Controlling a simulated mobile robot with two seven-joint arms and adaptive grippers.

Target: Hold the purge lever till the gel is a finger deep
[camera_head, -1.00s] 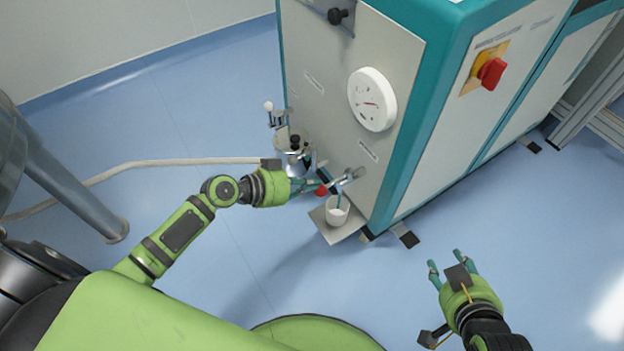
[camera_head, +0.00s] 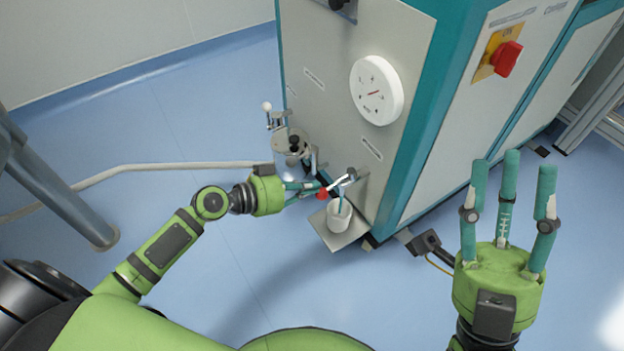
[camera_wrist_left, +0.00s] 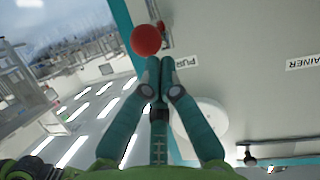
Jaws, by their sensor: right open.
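The purge lever's red ball knob (camera_head: 322,193) is at the low front of the machine; it also shows in the left wrist view (camera_wrist_left: 146,40). My left gripper (camera_head: 316,187) is at the knob, its fingers drawn together, with the ball just beyond the fingertips (camera_wrist_left: 160,62). I cannot tell whether they press on it. A white cup (camera_head: 339,219) stands upright on a small metal plate (camera_head: 345,238) under the spout (camera_head: 348,177). A thin blue-green strand (camera_head: 341,203) runs down into the cup. The gel depth inside is too small to tell. My right gripper (camera_head: 508,185) is open and empty, fingers raised.
The machine (camera_head: 335,90) carries a white dial (camera_head: 376,91) and a red switch (camera_head: 505,59) on yellow. A glass-and-metal fitting (camera_head: 291,146) stands beside my left gripper. A pale hose (camera_head: 150,167) crosses the floor. Floor before the plate is clear.

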